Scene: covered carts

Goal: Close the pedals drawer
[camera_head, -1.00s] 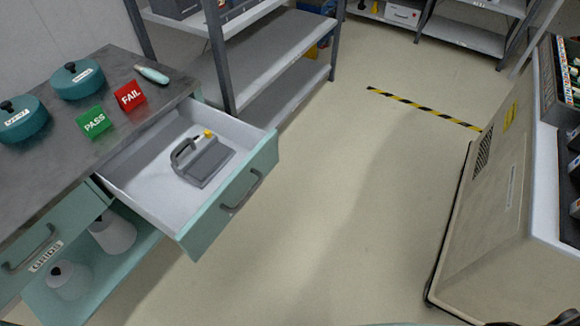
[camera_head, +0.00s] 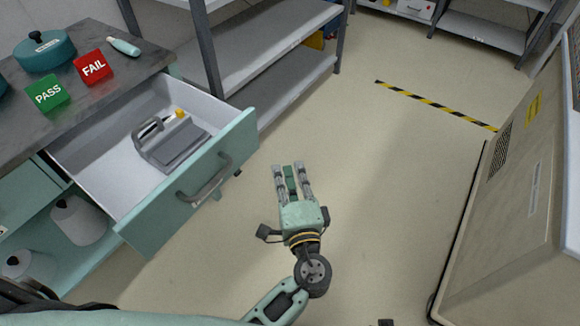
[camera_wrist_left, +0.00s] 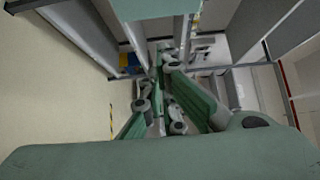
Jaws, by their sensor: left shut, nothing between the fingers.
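An open drawer with a pale green front (camera_head: 190,195) and a light inside juts out from the workbench. No name label shows on its front. A grey pedal-like block with a handle (camera_head: 175,145) lies inside it, with a small yellow-tipped item beside it. My left gripper (camera_head: 290,168) is to the right of the drawer front, apart from its grey handle (camera_head: 205,180), above the floor. Its fingers are together and hold nothing. The fingers also fill the middle of the left wrist view (camera_wrist_left: 165,75). My right gripper is out of view.
The bench top (camera_head: 110,110) carries a teal pot (camera_head: 44,52), a green PASS sign (camera_head: 48,93) and a red FAIL sign (camera_head: 93,67). Metal shelving (camera_head: 265,50) stands behind the drawer. A beige cart (camera_head: 510,220) stands at right. Open floor lies between.

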